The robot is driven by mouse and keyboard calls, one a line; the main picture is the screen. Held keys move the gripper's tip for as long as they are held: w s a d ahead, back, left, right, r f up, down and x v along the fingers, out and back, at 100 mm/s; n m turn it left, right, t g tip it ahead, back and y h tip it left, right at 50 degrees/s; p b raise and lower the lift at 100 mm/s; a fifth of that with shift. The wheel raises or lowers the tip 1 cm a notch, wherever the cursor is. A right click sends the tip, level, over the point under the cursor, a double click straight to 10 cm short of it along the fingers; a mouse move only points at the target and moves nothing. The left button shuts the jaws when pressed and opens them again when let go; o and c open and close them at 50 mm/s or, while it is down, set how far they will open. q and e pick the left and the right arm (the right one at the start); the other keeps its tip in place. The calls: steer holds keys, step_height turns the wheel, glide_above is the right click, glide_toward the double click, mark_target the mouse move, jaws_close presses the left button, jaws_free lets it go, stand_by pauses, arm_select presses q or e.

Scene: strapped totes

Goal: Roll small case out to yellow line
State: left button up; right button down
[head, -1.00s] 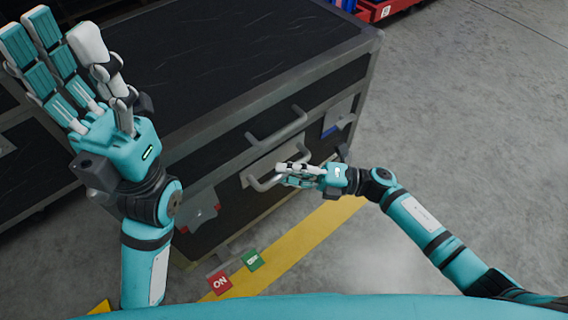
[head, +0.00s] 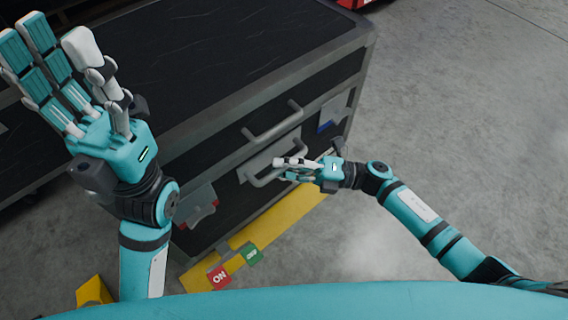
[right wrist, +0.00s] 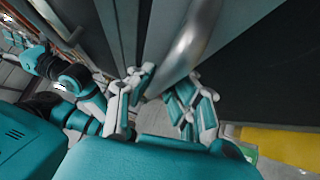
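The case (head: 225,65) is a large black box with grey metal edges, two grey front handles and latches. Its lower front edge stands right at the far edge of the yellow line (head: 285,220), with little or no floor visible between. My right gripper (head: 285,168) is at the lower front handle (head: 259,182), fingers curled around its bar. In the right wrist view, the handle bar (right wrist: 185,50) runs down between the fingers and thumb (right wrist: 158,95); the exact contact is partly hidden. My left gripper (head: 65,65) is raised, open and empty, left of the case in the picture.
Red "ON" (head: 220,277) and green (head: 251,254) tags lie at the yellow line. A yellow block-like piece (head: 94,291) shows at lower left. Part of a red object (head: 362,3) shows at the back. Grey floor to the right is clear.

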steer(key=c, duration=1.4)
jaws_free()
steer(key=shift+w+r, duration=0.1)
steer(key=shift+r, duration=0.15)
steer(key=shift+o, duration=0.6)
steer(key=shift+f, duration=0.15)
steer(key=shift+d, duration=0.1)
steer(key=s+d+f, duration=0.1)
steer(key=s+d, duration=0.1)
steer(key=d, duration=0.9)
steer(key=shift+d+f, duration=0.3)
